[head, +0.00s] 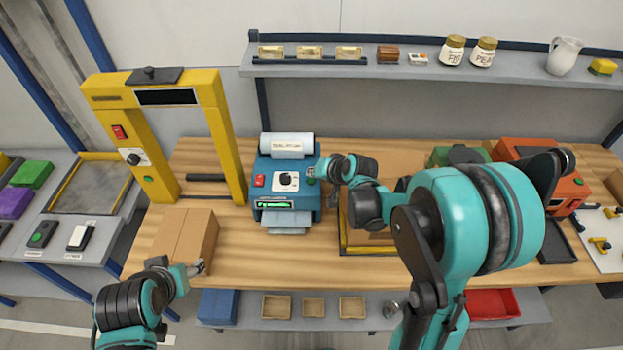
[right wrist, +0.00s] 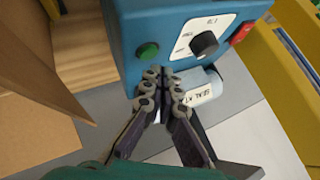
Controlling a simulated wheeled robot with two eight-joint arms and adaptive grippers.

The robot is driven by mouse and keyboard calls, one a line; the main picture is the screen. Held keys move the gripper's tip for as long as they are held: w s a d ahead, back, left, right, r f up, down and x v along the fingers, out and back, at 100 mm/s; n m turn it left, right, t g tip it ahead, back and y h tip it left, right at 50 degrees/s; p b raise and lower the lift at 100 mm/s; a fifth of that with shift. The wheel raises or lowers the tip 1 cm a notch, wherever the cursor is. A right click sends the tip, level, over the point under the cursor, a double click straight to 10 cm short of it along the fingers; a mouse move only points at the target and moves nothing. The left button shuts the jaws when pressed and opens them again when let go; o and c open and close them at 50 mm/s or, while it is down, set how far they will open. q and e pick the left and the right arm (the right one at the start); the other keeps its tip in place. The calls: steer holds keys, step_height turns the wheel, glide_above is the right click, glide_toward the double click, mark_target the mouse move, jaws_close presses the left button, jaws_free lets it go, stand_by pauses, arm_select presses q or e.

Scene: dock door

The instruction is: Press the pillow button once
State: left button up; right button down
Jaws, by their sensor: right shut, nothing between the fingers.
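A blue machine (head: 272,212) with a light roll (head: 287,146) on top stands on the wooden bench. Its front panel has a red switch (head: 259,181), a black dial (head: 288,178) and a green button (right wrist: 147,50). No pillow label is readable. My right gripper (head: 315,172) is at the machine's right side, close to the green button. In the right wrist view, its shut, empty fingertips (right wrist: 158,72) are just below and right of the button; contact cannot be told. My left gripper (head: 197,268) is low beside a cardboard box (head: 184,236); its jaw state is unclear.
A yellow frame (head: 222,130) stands left of the machine. A yellow-edged tray (head: 352,248) with cardboard lies to its right, partly behind my right arm. An orange machine (head: 566,195) is further right. A shelf (head: 400,70) with jars runs behind.

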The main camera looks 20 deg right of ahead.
mark_target(313, 185)
steer(key=shift+r+p, duration=1.85)
steer(key=shift+r, duration=0.7)
steer(key=shift+f, duration=0.1)
steer(key=shift+s+b, duration=0.3)
steer(key=shift+b, duration=0.1)
steer(key=s+f+n+h+b, duration=0.1)
steer(key=s+f+n+b, duration=0.1)
steer(key=s+f+b, duration=0.2)
steer(key=s+f+n+g+h+b, duration=0.1)
steer(key=s+b, duration=0.8)
steer(key=s, duration=1.1)
step_height(313, 185, down, 3)
steer(key=shift+s+f+n+g+h+b, duration=0.2)
steer(key=shift+n+g+h+b, duration=0.15)
steer(key=shift+n+h, duration=0.45)
